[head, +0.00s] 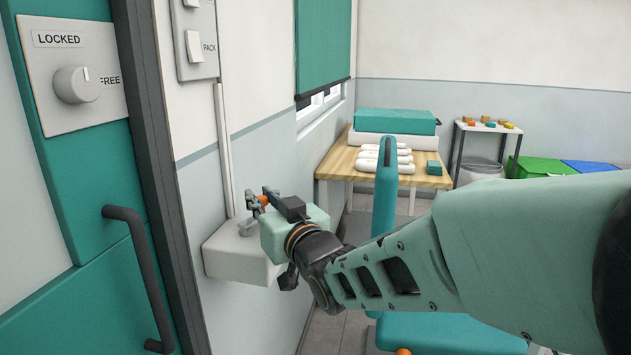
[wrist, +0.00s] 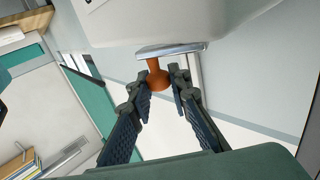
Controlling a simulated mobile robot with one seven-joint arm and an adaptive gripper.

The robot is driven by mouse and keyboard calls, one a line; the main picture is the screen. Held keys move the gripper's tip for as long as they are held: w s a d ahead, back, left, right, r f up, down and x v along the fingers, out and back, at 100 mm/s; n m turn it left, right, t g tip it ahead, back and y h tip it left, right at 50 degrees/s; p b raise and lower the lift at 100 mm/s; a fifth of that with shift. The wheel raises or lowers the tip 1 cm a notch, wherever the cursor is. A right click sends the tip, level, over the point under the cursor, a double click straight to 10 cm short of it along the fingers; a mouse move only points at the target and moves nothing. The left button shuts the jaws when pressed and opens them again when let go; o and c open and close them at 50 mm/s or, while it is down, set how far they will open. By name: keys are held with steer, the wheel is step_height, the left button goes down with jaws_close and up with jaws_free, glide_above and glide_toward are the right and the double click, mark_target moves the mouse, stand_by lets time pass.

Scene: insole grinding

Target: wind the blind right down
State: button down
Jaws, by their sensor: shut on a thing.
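The green blind (head: 323,45) hangs over the window at the upper middle of the head view; a strip of window (head: 318,103) shows below its bottom edge. The winder is a white box (head: 232,258) on the wall with a metal crank arm (wrist: 170,50) and an orange knob (wrist: 157,78). My gripper (head: 265,199) is at the crank, its fingers shut on the orange knob, which shows between the fingertips in the wrist view (wrist: 158,88). In the head view the gripper body hides part of the crank.
A door with a dark handle (head: 140,260) and a lock panel (head: 75,75) stands close on the left. A switch panel (head: 196,38) is above the winder. A wooden table (head: 338,162) with a teal box (head: 395,121) stands beyond. A teal chair (head: 386,190) is near my arm.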

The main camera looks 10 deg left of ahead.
steer(key=shift+w+a+f+n+g+y, duration=0.1)
steer(key=shift+w+a+n+g+y, duration=0.1)
steer(key=shift+n+g+y, duration=0.6)
steer(key=shift+a+n+g+y+p, duration=0.25)
steer(key=shift+n+g+y+p, duration=0.3)
steer(key=shift+g+y, duration=0.25)
steer(key=shift+w+a+n+g+y+p, duration=0.1)
steer(key=shift+a+n+g+y+p, duration=0.25)
steer(key=shift+n+g+y+p, duration=0.6)
steer(key=shift+a+n+g, duration=0.15)
steer(key=shift+n+g, duration=0.15)
steer(key=shift+g, duration=0.35)
steer(key=c, duration=1.8)
jaws_free()
steer(key=shift+o, duration=0.2)
steer(key=v, duration=1.2)
